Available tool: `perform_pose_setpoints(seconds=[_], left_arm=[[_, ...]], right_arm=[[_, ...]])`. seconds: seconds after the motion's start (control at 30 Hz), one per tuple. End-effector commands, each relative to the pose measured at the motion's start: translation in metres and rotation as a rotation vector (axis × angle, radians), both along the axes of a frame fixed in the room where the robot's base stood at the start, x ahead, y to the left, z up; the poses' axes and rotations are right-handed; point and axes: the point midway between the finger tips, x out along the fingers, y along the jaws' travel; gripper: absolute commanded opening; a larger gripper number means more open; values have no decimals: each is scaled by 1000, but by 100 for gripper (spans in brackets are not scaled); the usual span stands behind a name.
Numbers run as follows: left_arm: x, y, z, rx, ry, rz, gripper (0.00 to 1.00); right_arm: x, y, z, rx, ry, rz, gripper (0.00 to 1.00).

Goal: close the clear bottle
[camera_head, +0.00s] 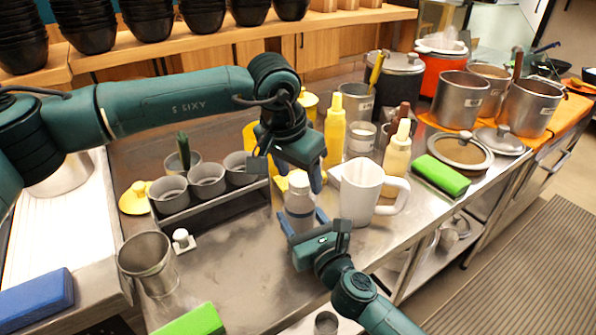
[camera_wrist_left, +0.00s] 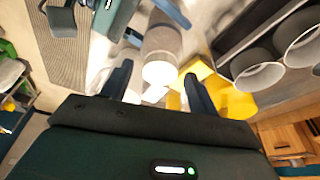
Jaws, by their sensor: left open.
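The clear bottle (camera_head: 299,207) stands upright near the counter's front edge, with a pale top (camera_head: 298,181). In the left wrist view the bottle (camera_wrist_left: 162,42) shows end-on, with a small white piece (camera_wrist_left: 155,94) at its top. My left gripper (camera_head: 297,173) is open, pointing down at the bottle's top, with its fingers on either side. It also shows in the left wrist view (camera_wrist_left: 158,82), empty between the fingertips. My right gripper (camera_head: 304,219) has its fingers on both sides of the bottle's lower body and appears to hold it. Whether the white top is fully seated is unclear.
A white jug (camera_head: 360,192) stands close on the right. A rack with grey cups (camera_head: 207,180) is on the left. Yellow bottles (camera_head: 334,132) stand behind. A small white knobbed item (camera_head: 182,240) and a metal cup (camera_head: 147,262) are at front left. Counter between is clear.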

Motion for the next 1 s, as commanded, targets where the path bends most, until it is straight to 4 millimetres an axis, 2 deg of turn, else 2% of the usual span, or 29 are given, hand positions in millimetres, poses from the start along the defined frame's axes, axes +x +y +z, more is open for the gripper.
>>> perform_pose_setpoints(seconds=[0.23,0.57,0.8,0.87,1.0], left_arm=[[0,0,5,-1,-2,0,60],[0,0,44,0,-1,0,60],[0,0,45,1,1,0,60],[0,0,45,0,1,3,56],[1,0,45,-9,17,71,56]], right_arm=[[0,-1,-1,-1,0,-2,0],[0,-1,-1,-1,0,-2,0],[0,-1,-1,-1,0,-2,0],[0,-1,-1,-1,0,-2,0],[0,-1,-1,-1,0,-2,0]])
